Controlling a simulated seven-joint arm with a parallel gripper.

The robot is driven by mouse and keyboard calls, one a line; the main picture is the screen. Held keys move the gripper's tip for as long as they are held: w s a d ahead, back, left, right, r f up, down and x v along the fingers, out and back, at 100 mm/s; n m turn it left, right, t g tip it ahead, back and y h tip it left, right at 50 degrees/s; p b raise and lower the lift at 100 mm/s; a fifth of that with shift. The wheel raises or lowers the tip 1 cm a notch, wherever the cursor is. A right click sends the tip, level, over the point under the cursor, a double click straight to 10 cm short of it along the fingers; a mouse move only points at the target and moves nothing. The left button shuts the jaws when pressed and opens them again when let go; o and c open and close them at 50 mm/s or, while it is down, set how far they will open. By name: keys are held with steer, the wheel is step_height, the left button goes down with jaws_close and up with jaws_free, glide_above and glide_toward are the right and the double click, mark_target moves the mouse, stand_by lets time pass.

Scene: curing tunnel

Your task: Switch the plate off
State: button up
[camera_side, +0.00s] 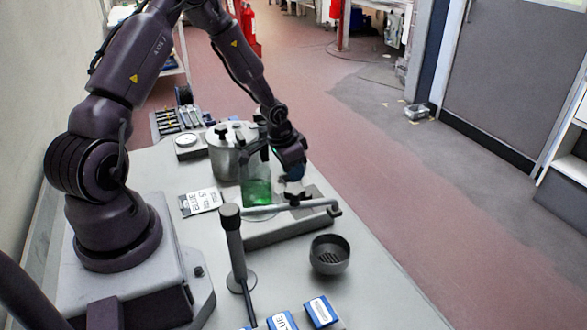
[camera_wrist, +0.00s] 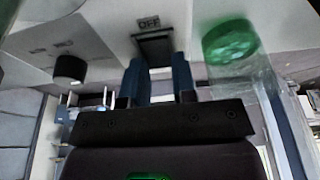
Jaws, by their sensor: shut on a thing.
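The hot plate (camera_side: 312,200) is a low grey unit on the bench, partly hidden by my gripper and the glassware. In the wrist view a dark switch block (camera_wrist: 155,47) carries an "OFF" label (camera_wrist: 149,22). My gripper (camera_wrist: 163,62) has its blue fingers at this dark block and is shut on it. In the side view my gripper (camera_side: 292,178) reaches down at the plate, beside a clear glass beaker (camera_side: 257,188) with green liquid. The beaker also shows close to the right of the fingers in the wrist view (camera_wrist: 231,45). The exact switch position is unclear.
A metal pot (camera_side: 224,160) stands behind the beaker. A white label card (camera_side: 200,202) lies to the left. A grey rod stand (camera_side: 235,245), a dark bowl (camera_side: 329,254) and blue labelled boxes (camera_side: 320,311) are nearer.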

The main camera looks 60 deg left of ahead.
mark_target(281, 181)
steer(key=o, duration=0.9)
steer(key=v, duration=1.3)
